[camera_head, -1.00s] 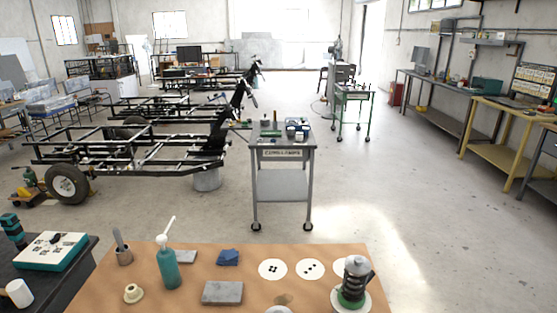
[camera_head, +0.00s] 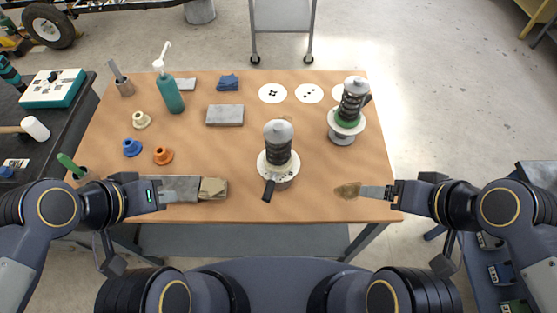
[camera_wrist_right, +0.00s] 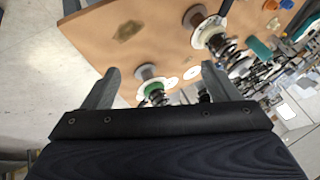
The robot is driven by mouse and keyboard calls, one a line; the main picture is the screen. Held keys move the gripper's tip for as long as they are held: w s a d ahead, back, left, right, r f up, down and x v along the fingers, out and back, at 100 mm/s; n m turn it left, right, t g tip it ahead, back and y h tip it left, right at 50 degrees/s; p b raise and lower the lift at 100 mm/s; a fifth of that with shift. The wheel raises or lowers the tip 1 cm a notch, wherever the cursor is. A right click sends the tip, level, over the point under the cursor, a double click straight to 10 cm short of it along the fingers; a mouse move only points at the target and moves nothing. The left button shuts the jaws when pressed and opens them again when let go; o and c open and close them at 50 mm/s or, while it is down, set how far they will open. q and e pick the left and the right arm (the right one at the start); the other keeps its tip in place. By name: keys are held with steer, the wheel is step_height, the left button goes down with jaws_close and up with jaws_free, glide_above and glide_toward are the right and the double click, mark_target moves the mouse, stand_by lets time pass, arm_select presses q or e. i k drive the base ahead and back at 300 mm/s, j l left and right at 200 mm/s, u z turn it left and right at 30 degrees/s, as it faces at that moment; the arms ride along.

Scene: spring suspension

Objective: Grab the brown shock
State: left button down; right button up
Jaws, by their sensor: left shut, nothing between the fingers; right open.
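Two shocks stand upright on the brown-topped table (camera_head: 310,190). One shock (camera_head: 279,150) has a dark spring, grey cap and cream collar, and sits on a white round base near the middle. The other shock (camera_head: 352,103) has a dark spring and green collar, on a white base further right. Neither spring looks clearly brown. The shocks also show beyond my right fingers in the right wrist view, the green-collared one (camera_wrist_right: 153,88) between them. My left gripper (camera_head: 160,194) is shut and empty at the table's front left. My right gripper (camera_wrist_right: 160,70) is open and empty, at the front right edge.
A grey block (camera_head: 185,184) and a tan block (camera_head: 213,188) lie by my left gripper. A teal bottle (camera_head: 171,95), grey slab (camera_head: 225,115), blue cloth (camera_head: 229,83) and small coloured collars (camera_head: 163,155) occupy the left. White discs (camera_head: 273,93) lie at the back. The front right is mostly clear.

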mark_target(277, 133)
steer(key=k, duration=0.5)
steer(key=l+u, duration=0.2)
steer(key=u, duration=1.3)
steer(key=l+u, duration=0.15)
steer(key=l, duration=0.6)
